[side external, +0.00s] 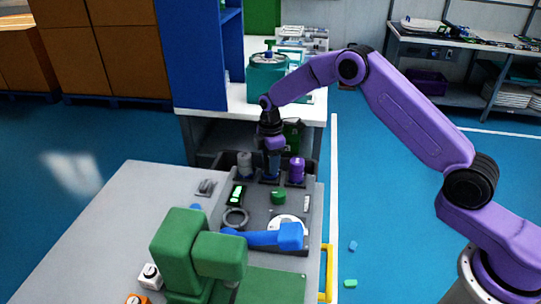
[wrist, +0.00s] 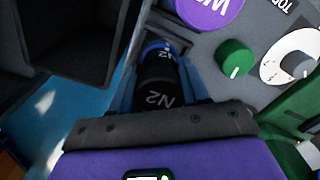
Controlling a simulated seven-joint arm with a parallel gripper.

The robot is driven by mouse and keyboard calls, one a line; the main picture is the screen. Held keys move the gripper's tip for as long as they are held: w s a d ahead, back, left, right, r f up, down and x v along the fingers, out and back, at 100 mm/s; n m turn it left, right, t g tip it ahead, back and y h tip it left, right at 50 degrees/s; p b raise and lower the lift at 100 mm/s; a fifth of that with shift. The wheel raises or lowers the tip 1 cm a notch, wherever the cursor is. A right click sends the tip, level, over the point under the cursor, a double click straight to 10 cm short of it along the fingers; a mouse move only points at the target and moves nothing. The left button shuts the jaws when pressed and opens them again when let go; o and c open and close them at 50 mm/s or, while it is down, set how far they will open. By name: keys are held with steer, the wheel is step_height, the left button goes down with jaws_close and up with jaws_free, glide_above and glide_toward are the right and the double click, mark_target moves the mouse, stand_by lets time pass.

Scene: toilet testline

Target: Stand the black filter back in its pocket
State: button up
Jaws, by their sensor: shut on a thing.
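The black filter (wrist: 160,80) is a dark cylinder with white N2 lettering and a blue band near its far end. My gripper (wrist: 160,75) is shut on it, with blue fingers along both sides. In the side view my gripper (side external: 272,166) points down at the back of the dark grey tray (side external: 262,205), between a grey cylinder (side external: 245,163) and a purple cylinder (side external: 296,171). The filter is mostly hidden there by my fingers. Its pocket is not clearly seen, and I cannot tell whether the filter's lower end is inside it.
A green knob (side external: 278,196), a white dial (side external: 289,224), a grey ring (side external: 236,218) and a small lit display (side external: 237,194) sit on the tray. A blue handle (side external: 265,238) and a large green block (side external: 190,250) stand in front. A dark open bin (wrist: 70,45) shows left in the wrist view.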

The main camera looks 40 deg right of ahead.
steer(key=shift+f, duration=0.3)
steer(key=shift+f, duration=0.25)
stand_by(0.4)
steer(key=o, duration=1.2)
steer(key=shift+o, duration=0.2)
